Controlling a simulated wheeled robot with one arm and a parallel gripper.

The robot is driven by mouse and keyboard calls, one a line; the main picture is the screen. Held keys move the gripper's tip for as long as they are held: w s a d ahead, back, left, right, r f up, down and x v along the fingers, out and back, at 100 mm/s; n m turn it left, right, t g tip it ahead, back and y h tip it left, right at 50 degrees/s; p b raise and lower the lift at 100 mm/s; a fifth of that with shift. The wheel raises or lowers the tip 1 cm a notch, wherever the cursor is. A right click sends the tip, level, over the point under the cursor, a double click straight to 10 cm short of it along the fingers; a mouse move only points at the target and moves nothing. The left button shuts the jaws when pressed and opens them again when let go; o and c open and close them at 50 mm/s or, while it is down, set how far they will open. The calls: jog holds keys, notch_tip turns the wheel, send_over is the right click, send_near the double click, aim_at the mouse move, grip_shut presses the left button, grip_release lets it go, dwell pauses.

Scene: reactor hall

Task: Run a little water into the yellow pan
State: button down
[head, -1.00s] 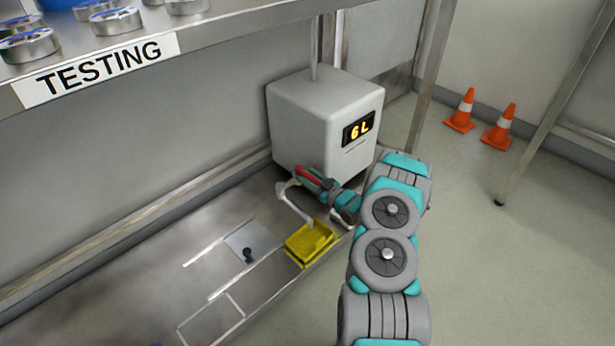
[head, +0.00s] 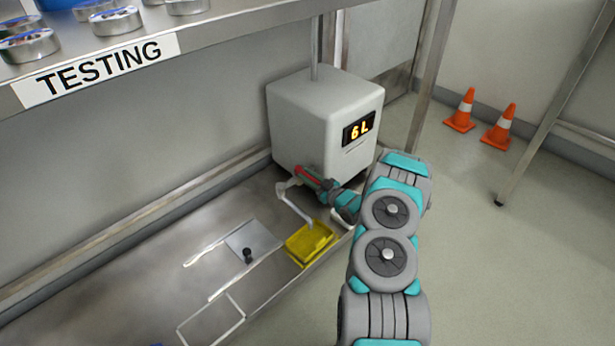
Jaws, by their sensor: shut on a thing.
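The yellow pan (head: 303,247) sits on the metal bench below the white water unit (head: 300,113), whose display (head: 360,128) reads "6 L". A pale spout (head: 298,209) reaches from the unit down to the pan; I cannot tell whether water is running from it. My gripper (head: 308,178) is at the front of the unit, shut on a red handle (head: 309,173) above the spout. My gripper is apart from the pan. The inside of the pan shows only in part.
A small plate with a black knob (head: 247,253) lies left of the pan. A shelf with a "TESTING" label (head: 98,69) and several round tins (head: 117,20) overhangs the upper left. Two orange cones (head: 461,112) stand on the floor at right.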

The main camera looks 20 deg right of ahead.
jog(key=shift+a, duration=0.1)
dwell(0.7)
jog(key=shift+s+a+m+t+h, duration=0.1)
jog(key=shift+a+m+t+h, duration=0.2)
jog(key=shift+m+h, duration=0.85)
jog(key=shift+s+a+m+t+h, duration=0.15)
jog(key=shift+a+m+h, duration=0.4)
jog(key=shift+h, duration=1.1)
jog(key=shift+w+d, duration=0.1)
jog(key=shift+d, duration=0.05)
jog(key=c, duration=0.8)
grip_release()
jog(key=shift+o, duration=0.2)
jog(key=s, duration=0.7)
jog(key=shift+s+d, duration=0.15)
jog(key=shift+s, duration=0.25)
